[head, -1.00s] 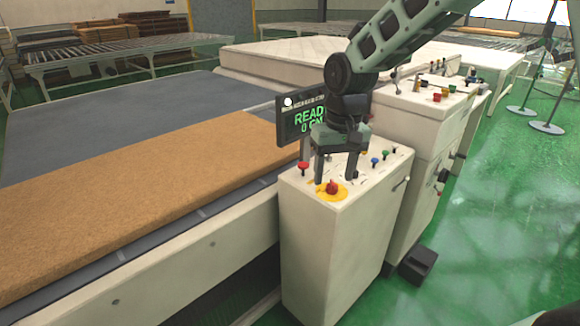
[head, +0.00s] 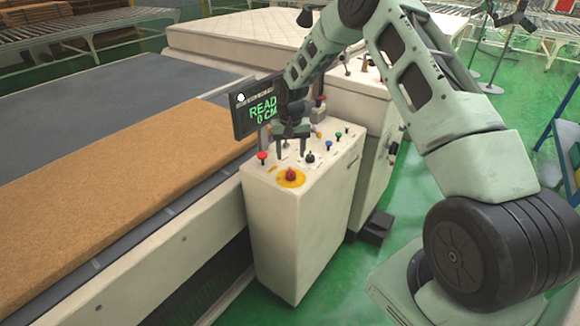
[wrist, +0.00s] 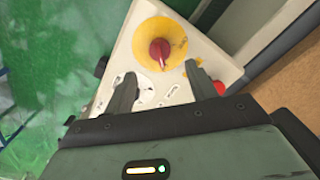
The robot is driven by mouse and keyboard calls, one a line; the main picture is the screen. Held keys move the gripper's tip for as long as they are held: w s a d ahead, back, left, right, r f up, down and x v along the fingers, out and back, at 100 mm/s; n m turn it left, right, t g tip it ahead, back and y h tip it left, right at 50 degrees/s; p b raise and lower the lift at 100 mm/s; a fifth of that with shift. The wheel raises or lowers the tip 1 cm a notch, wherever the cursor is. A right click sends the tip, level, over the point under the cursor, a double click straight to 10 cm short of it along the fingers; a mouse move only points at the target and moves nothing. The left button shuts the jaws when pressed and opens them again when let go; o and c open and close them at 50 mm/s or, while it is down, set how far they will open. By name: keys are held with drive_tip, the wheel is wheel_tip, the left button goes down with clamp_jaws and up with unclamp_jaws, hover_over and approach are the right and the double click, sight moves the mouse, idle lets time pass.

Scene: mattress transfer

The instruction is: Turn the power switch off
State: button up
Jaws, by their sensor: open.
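The control cabinet (head: 300,215) has a sloped white panel top. A red knob on a yellow disc (head: 290,176) sits near its front edge; it also shows in the wrist view (wrist: 160,52). A small black knob (head: 310,158) stands behind and to the right of it. No readable label shows which control is the power switch. My gripper (head: 291,157) is open and empty over the panel, pointing down, behind the red knob.
A red button (head: 262,156) is left of my gripper; blue (head: 328,145) and green (head: 338,135) buttons are right. A display (head: 260,112) reading "READ… 0 CM" stands behind. A brown mattress slab (head: 120,190) lies on the conveyor at left. Green floor is open at right.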

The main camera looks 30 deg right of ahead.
sight(291, 170)
wheel_tip(291, 170, down, 8)
drive_tip(key=shift+f+p, duration=0.1)
drive_tip(key=shift+p, duration=1.15)
drive_tip(key=c, duration=1)
